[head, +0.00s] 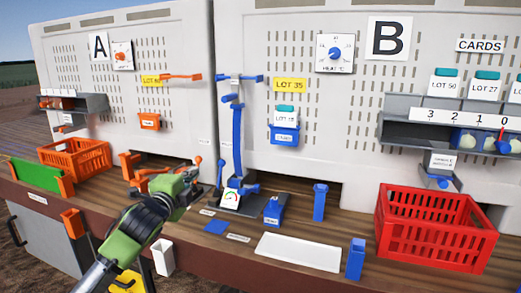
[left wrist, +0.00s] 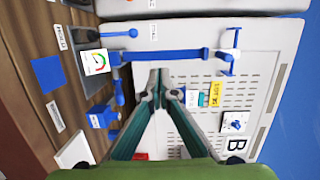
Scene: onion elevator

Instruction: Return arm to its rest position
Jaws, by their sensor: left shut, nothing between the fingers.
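My left gripper (head: 191,178) reaches in from the lower left in the head view, over the wooden bench, in front of panel A's lower edge. In the left wrist view its two green and grey fingers (left wrist: 158,82) come together at the tips, shut with nothing between them. It is left of the blue upright stand (head: 237,140) and the dial gauge (head: 232,197) at its foot. The blue stand also shows in the left wrist view (left wrist: 180,54), beyond the fingertips. My right gripper is not in view.
An orange crate (head: 75,155) stands at the left and a red crate (head: 432,228) at the right. A white tray (head: 298,251), a blue post (head: 320,202) and a blue holder (head: 356,258) are on the bench (head: 215,243). Panels A (head: 180,60) and B (head: 300,60) stand behind.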

